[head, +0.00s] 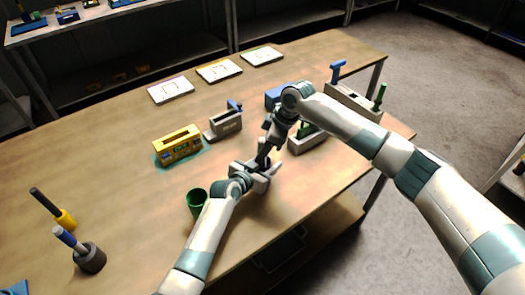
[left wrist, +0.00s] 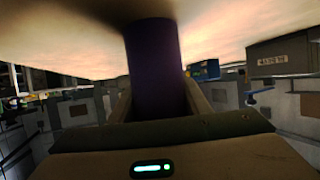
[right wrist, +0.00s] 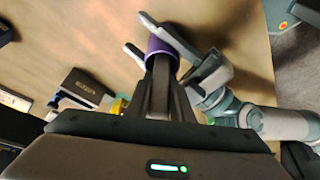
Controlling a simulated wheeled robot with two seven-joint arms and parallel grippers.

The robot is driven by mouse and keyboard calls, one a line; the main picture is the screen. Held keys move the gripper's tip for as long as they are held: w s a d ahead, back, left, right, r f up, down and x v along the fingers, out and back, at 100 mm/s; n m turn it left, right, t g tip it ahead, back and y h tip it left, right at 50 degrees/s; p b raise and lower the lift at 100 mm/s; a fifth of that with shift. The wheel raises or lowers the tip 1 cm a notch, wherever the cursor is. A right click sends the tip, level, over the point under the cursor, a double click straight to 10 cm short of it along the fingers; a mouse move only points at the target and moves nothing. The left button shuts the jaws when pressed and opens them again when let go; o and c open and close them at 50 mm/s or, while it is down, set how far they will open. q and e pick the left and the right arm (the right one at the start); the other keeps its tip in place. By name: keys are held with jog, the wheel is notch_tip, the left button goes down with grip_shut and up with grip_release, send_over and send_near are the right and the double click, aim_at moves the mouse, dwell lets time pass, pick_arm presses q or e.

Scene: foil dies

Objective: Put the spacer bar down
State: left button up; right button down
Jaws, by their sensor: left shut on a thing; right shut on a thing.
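The spacer bar, which I take to be the dark purple cylinder (head: 263,160), is held upright between my two grippers over the front middle of the table. My left gripper (head: 260,170) is shut around it from the front left; the purple body (left wrist: 156,65) stands between its fingers in the left wrist view. My right gripper (head: 267,146) comes down from the upper right and is shut on its upper end. In the right wrist view the purple part (right wrist: 158,46) shows just beyond my closed fingers. The lower end is hidden, so contact with the table cannot be told.
A green cup (head: 196,202) stands left of my left gripper. A yellow block (head: 178,146), a grey slotted block (head: 225,125) and a grey holder (head: 308,138) lie around. Three white plates (head: 219,70) line the back. A blue-handled tool stands in a dark cup (head: 90,258).

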dwell(0.3)
jog(key=c, duration=1.8)
grip_release()
jog(key=shift+f, duration=0.15)
jog(key=shift+c, duration=0.2)
jog(key=v, duration=1.2)
pick_arm(q)
jog(key=o, duration=1.2)
jog(key=shift+s+a, duration=0.1)
jog(key=shift+s, duration=0.05)
